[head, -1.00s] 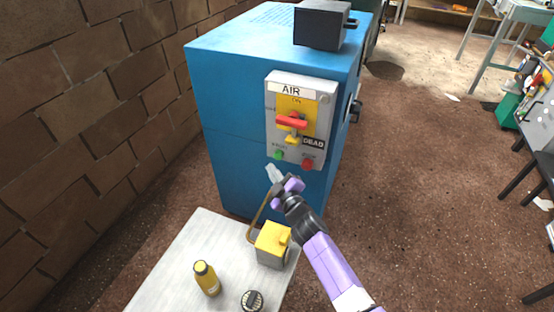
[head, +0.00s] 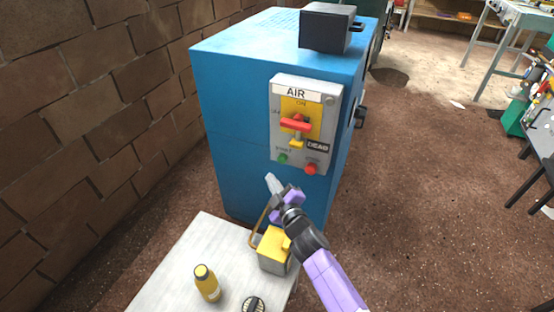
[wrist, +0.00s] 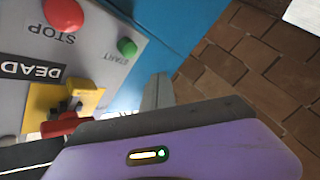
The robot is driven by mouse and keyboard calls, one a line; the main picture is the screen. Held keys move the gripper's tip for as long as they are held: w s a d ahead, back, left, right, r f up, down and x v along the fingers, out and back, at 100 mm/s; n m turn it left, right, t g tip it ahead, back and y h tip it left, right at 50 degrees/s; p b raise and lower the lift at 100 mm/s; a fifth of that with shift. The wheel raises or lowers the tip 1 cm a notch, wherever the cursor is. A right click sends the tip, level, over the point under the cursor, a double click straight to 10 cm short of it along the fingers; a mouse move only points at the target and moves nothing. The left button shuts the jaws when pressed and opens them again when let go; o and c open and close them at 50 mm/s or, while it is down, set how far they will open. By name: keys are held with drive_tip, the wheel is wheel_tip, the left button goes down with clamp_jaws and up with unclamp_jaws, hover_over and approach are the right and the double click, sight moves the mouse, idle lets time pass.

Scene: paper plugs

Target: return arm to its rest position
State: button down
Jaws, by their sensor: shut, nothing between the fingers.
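My gripper (head: 272,184) is shut and empty in the head view, with its pale fingertips in front of the lower front of the blue cabinet (head: 240,150). It is below the grey switch panel (head: 276,136) and above the yellow-topped box. My purple and dark arm reaches up from the bottom of the head view. In the wrist view, the gripper's grey fingers (wrist: 157,92) show beside the panel (wrist: 110,55), with its red STOP button (wrist: 63,14), green START button (wrist: 127,47) and red handle (wrist: 60,126). The fingers look apart from the panel.
A white table (head: 185,258) stands in front of the cabinet. It carries a padlock-like yellow and grey box (head: 272,258), a yellow bottle (head: 207,283) and a round dark-and-light object (head: 254,304). A brick wall (head: 90,110) is at left. Open floor (head: 420,200) lies to the right.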

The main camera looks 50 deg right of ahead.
idle(0.3)
drive_tip(key=s+a+r+m+y+p, duration=0.1)
drive_tip(key=s+a+r, duration=0.5)
drive_tip(key=s, duration=0.6)
drive_tip(key=s+a+r+m+y+p, duration=0.2)
drive_tip(key=s+a+r, duration=0.5)
drive_tip(key=s, duration=0.6)
drive_tip(key=s+a+r+m+g+y+p, duration=0.1)
drive_tip(key=s+a+r+y+p, duration=0.3)
drive_tip(key=s+a, duration=0.6)
drive_tip(key=s+r+m+p, duration=0.1)
drive_tip(key=s+r, duration=0.1)
drive_tip(key=s, duration=0.1)
drive_tip(key=shift+s+a+r, duration=0.2)
drive_tip(key=shift+r, duration=0.05)
